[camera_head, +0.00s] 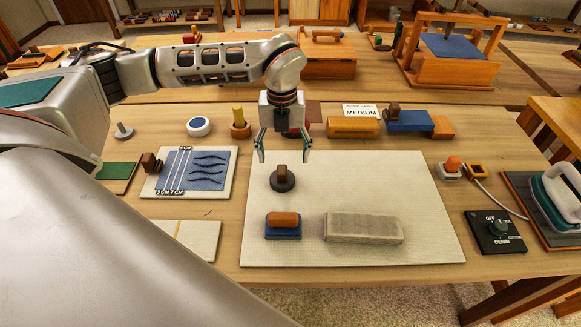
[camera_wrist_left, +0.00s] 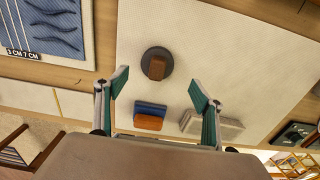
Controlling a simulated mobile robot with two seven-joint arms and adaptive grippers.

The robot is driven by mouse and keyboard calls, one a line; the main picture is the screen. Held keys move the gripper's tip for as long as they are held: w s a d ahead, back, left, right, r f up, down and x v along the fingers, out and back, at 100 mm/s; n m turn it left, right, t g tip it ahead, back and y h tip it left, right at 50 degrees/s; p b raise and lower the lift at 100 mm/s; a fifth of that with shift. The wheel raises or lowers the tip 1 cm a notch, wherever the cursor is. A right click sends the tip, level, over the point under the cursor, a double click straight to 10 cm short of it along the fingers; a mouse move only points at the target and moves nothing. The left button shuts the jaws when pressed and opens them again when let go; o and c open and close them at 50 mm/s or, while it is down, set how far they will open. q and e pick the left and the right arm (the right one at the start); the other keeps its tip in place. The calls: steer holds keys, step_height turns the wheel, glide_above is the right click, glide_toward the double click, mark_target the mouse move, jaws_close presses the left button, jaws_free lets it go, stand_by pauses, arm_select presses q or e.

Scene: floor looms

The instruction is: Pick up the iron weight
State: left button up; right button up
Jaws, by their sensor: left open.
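The iron weight (camera_head: 282,184) is a dark round disc with a brown block-like grip on top. It stands on the white mat (camera_head: 420,235) on the table. In the left wrist view the weight (camera_wrist_left: 147,56) lies just beyond the gap between the fingers. My left gripper (camera_head: 283,154) is open and empty, pointing down above the weight, with its fingers spread to either side and apart from it. The fingers also show in the left wrist view (camera_wrist_left: 159,86). My right gripper is not in view.
A blue block with an orange roll (camera_head: 283,219) and a pale grey rectangular block (camera_head: 362,228) lie on the mat nearer the front. A blue cloth board (camera_head: 193,169) is left of it. A dial box (camera_head: 495,232) and an iron (camera_head: 560,197) stand at the right.

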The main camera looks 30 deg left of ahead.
mark_target(282, 169)
arm_select(q)
steer(key=shift+s+f, duration=0.25)
steer(key=shift+f, duration=0.7)
steer(key=shift+s+f, duration=0.1)
steer(key=shift+f, duration=0.3)
step_height(282, 169, down, 4)
steer(key=shift+a+r+p, duration=0.15)
steer(key=shift+r+p, duration=0.1)
steer(key=shift+p, duration=0.05)
steer(key=shift+f, duration=0.6)
steer(key=shift+r, duration=0.1)
steer(key=c, duration=1.8)
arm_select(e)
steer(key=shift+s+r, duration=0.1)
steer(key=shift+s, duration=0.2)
